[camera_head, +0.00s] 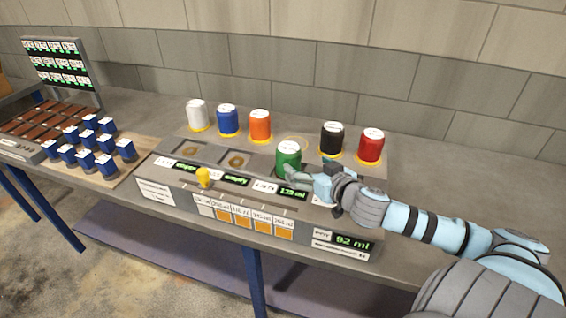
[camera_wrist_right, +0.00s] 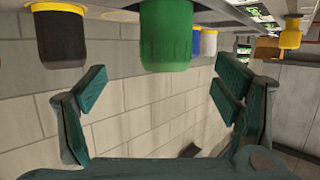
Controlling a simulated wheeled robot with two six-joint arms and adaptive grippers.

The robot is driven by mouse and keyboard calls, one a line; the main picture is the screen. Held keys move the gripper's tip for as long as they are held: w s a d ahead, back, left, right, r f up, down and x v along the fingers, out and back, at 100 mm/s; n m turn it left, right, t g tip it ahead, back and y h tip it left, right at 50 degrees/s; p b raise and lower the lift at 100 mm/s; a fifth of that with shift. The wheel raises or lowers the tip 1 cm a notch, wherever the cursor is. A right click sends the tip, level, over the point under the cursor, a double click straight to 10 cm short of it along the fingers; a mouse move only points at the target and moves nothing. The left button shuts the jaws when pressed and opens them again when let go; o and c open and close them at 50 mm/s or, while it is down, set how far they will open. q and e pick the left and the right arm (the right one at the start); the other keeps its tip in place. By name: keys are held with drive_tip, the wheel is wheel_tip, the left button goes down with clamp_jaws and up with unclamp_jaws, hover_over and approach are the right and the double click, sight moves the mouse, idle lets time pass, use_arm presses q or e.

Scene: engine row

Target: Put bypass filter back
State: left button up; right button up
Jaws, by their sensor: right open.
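A green canister (camera_head: 288,158) with a white top stands on the grey bench unit, in front of the row of coloured canisters. No label reading bypass is legible. My right gripper (camera_head: 303,177) is beside the green canister, at its lower right. In the right wrist view the fingers (camera_wrist_right: 160,95) are spread with nothing between their tips, and the green canister (camera_wrist_right: 165,38) is just beyond them, appearing upside down. My left gripper is not in view.
White (camera_head: 197,113), blue (camera_head: 228,119), orange (camera_head: 260,125), black (camera_head: 331,138) and red (camera_head: 370,145) canisters stand on yellow rings in the back row. A yellow knob (camera_head: 203,177) sits on the front slope. Several blue blocks (camera_head: 87,140) stand at left. The right table end is clear.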

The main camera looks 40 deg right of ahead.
sight(297, 160)
drive_tip(key=x, duration=0.4)
drive_tip(key=shift+b, duration=0.4)
drive_tip(key=x, duration=0.4)
drive_tip(key=a+x, duration=0.1)
drive_tip(key=x, duration=0.1)
drive_tip(key=shift+w+f, duration=0.2)
drive_tip(key=shift+f, duration=0.25)
drive_tip(key=shift+s+d+r, duration=0.1)
drive_tip(key=shift+s, duration=0.05)
drive_tip(key=shift+c, duration=0.6)
drive_tip(key=c, duration=1.3)
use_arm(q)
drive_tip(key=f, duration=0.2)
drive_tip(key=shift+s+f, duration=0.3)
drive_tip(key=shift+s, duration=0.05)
use_arm(e)
drive_tip(key=shift+c, duration=1.2)
drive_tip(key=shift+r, duration=0.1)
